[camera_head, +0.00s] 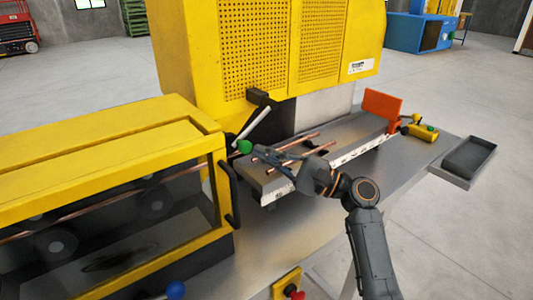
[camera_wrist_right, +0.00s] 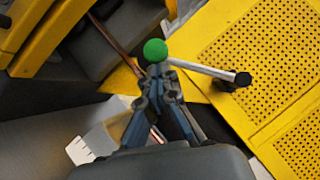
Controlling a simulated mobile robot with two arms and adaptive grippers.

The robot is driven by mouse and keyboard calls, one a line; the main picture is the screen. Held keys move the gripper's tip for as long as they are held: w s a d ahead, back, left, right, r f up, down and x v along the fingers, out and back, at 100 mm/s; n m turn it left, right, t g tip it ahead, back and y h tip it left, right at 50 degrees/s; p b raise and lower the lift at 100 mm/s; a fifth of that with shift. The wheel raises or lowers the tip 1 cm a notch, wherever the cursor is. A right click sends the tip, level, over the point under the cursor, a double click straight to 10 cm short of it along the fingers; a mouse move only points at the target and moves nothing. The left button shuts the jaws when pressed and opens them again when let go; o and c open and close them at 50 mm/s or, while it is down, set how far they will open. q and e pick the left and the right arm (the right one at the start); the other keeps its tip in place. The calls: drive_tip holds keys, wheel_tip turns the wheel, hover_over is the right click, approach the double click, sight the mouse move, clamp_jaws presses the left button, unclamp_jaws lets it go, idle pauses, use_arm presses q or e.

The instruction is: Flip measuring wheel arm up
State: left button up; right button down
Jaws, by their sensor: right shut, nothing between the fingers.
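The measuring wheel arm looks to be the pale rod (camera_head: 252,126) with a green ball (camera_head: 244,146) at its lower end. It slopes down to the left from a black mount on the yellow machine. In the right wrist view the rod (camera_wrist_right: 203,69) runs from a black pivot (camera_wrist_right: 243,79) to the green ball (camera_wrist_right: 155,50). My right gripper (camera_head: 262,158) is shut and empty, just right of the ball. In the right wrist view its fingertips (camera_wrist_right: 158,70) appear just below the ball; I cannot tell whether they touch it. My left gripper is not in view.
A yellow housing with a window and black handle (camera_head: 229,194) stands at left. An orange plate (camera_head: 382,104) and a grey tray (camera_head: 463,160) are at right.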

drive_tip(key=shift+s+a+r+m, duration=0.15)
drive_tip(key=shift+a+r+m, duration=0.05)
drive_tip(key=shift+m, duration=0.2)
drive_tip(key=shift+r+t, duration=0.1)
drive_tip(key=shift+t, duration=0.2)
wheel_tip(320, 180, up, 8)
drive_tip(key=s+a+m+t+p, duration=0.2)
drive_tip(key=m+t, duration=0.2)
drive_tip(key=m, duration=0.2)
drive_tip(key=shift+a+r+m+y, duration=0.25)
drive_tip(key=shift+a+m+y, duration=0.05)
drive_tip(key=shift+m+y, duration=0.1)
drive_tip(key=shift+s, duration=0.1)
drive_tip(key=shift+f, duration=0.1)
idle(0.3)
